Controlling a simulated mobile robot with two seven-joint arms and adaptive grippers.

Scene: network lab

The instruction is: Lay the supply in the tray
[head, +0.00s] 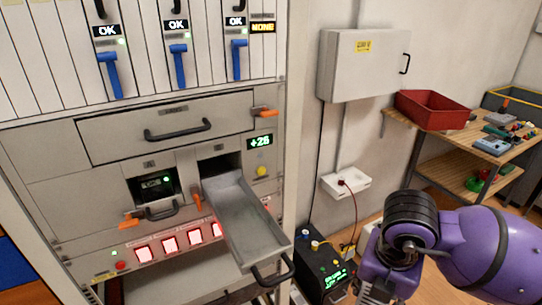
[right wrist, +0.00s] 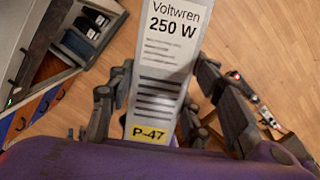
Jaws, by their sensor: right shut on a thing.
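The supply (right wrist: 163,60) is a light grey block with a label reading "Voltwren 250 W" and a yellow "P-47" sticker. My right gripper (right wrist: 165,85) has its dark fingers on both sides of it and is shut on it. The tray (head: 243,215) is an open, empty grey metal drawer with a black front handle, slid out of the right bay of the rack. In the head view my purple right arm is at the lower right, to the right of the tray; its gripper and the supply are out of that frame. My left gripper is not in view.
Left of the tray is a closed bay (head: 155,190) with a small display and handle. An orange lever (head: 196,201) sits between the bays. A black box (head: 325,270) with cables stands right of the tray. A red bin (head: 433,110) is on the workbench at right.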

